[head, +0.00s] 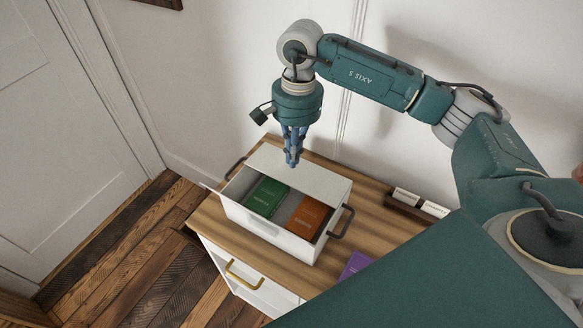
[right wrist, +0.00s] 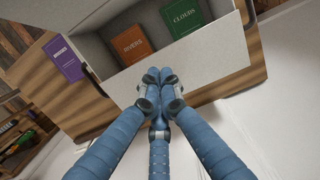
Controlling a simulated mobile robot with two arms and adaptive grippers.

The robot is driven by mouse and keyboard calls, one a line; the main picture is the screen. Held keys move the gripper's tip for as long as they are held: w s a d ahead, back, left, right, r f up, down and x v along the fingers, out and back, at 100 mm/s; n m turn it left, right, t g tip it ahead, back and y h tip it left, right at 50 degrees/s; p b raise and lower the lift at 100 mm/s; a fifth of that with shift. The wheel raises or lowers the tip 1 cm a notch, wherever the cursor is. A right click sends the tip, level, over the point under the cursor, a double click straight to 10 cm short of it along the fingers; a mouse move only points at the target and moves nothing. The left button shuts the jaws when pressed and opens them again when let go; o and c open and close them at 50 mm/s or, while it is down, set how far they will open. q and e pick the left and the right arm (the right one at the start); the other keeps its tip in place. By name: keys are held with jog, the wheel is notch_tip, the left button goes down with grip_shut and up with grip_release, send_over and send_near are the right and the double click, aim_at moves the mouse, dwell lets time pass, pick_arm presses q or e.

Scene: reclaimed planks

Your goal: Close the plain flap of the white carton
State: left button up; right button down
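The white carton (head: 295,245) stands open on a wooden-topped cabinet. A plain white flap (head: 318,180) runs along its wall-side edge and partly covers the opening; it also shows in the right wrist view (right wrist: 208,58). Inside lie a green book (head: 265,197) marked CLOUDS and an orange book (head: 308,217) marked RIVERS. My right gripper (head: 291,163) points down at the flap, its fingers together and nothing seen between them. In the right wrist view its fingertips (right wrist: 158,76) overlap the flap; I cannot tell whether they touch it. My left gripper is out of view.
Dark handles (head: 342,222) stick out from the carton's ends. A purple book (head: 355,265) lies on the cabinet top (head: 372,222) to the right. Small labelled cards (head: 406,197) sit in a holder near the wall. The cabinet has a brass drawer handle (head: 243,277). Plank floor is clear at left.

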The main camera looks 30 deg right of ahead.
aim_at(291, 182)
jog(key=f, duration=0.1)
jog(key=f+p, duration=0.1)
jog(key=f, duration=0.1)
jog(key=f+p, duration=0.1)
jog(key=f, duration=0.1)
jog(key=shift+s+a+f, duration=0.15)
jog(key=shift+a, duration=0.1)
jog(key=shift+f, duration=0.5)
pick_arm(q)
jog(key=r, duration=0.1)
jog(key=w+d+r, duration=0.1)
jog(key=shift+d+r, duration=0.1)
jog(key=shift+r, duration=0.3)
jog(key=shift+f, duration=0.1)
